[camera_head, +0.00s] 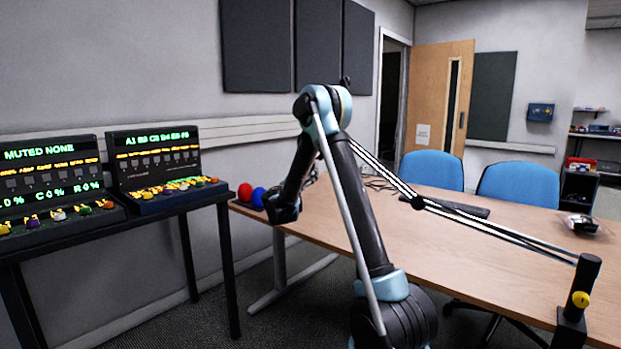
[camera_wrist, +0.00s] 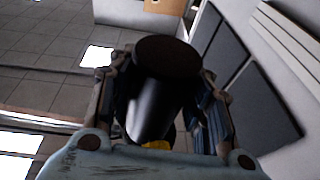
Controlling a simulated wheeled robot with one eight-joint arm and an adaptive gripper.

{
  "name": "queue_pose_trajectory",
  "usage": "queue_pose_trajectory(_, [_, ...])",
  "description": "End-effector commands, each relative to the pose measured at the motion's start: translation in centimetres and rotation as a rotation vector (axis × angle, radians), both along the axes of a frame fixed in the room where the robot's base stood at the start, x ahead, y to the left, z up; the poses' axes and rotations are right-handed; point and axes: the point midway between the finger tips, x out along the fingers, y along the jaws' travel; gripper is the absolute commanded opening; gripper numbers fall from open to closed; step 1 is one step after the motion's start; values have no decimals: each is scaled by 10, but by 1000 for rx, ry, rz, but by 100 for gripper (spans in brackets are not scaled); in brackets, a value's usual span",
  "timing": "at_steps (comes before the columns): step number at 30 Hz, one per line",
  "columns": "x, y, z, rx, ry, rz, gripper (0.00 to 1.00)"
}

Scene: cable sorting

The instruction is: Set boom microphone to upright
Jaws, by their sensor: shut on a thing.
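The boom microphone's stand post (camera_head: 592,268) is black, has a yellow knob (camera_head: 581,299) and stands at the right table edge in the head view. Its thin paired boom arm (camera_head: 490,228) runs left to a dark joint, then rises up and left until my arm hides it. In the wrist view my gripper (camera_wrist: 160,78) is shut on a black cylinder (camera_wrist: 150,110) with a round dark end, which looks like the microphone. A bit of yellow shows below it. In the head view my arm bends down at left; its fingers and the held part cannot be made out.
A wooden table (camera_head: 460,250) fills the right, mostly bare. A red ball (camera_head: 245,192) and a blue ball (camera_head: 258,197) sit at its left end. Two control panels (camera_head: 155,165) stand on a black table at left. Blue chairs (camera_head: 432,170) stand behind.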

Motion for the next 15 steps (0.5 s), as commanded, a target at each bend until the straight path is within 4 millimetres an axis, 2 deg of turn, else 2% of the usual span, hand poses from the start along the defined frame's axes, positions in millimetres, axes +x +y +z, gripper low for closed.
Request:
queue_pose_trajectory(6, [2, 2, 0, 2, 1, 6, 3])
queue_pose_trajectory(7, [2, 2, 0, 2, 1, 6, 50])
queue_pose_trajectory(9, [2, 2, 0, 2, 1, 6, 66])
queue_pose_trajectory(15, [1, 2, 0, 1, 0, 3, 67])
